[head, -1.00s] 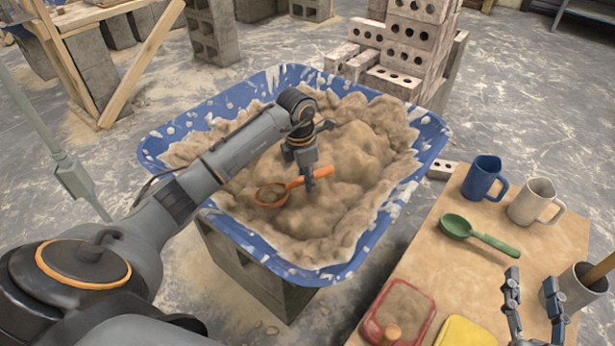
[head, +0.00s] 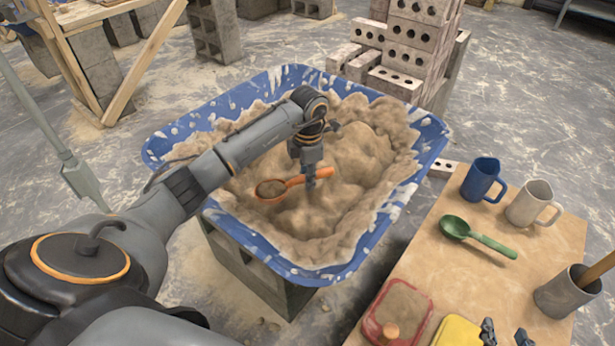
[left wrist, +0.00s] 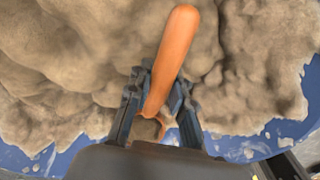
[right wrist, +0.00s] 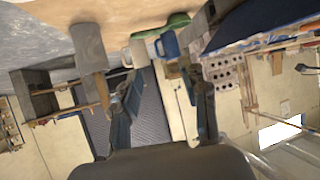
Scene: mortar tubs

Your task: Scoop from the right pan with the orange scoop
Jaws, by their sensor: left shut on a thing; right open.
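The orange scoop (head: 296,182) is in the large blue tub (head: 437,132), low over the lumpy tan material (head: 350,150). Its bowl lies to the left of my left gripper and has brown material in it. My left gripper (head: 311,180) is shut on the scoop's handle. In the left wrist view the orange handle (left wrist: 174,50) sticks out between the fingers, and the bowl is mostly hidden. My right gripper (head: 505,337) is open at the bottom edge of the head view, mostly out of frame. In the right wrist view its fingers (right wrist: 163,85) are apart and empty. I see only one large tub.
The wooden table at right holds a green scoop (head: 455,228), a blue mug (head: 481,179), a beige mug (head: 530,203), a grey cup (head: 567,294) with a wooden handle, a red-rimmed container (head: 372,325) and a yellow item (head: 456,331). Bricks (head: 412,45) are stacked behind the tub.

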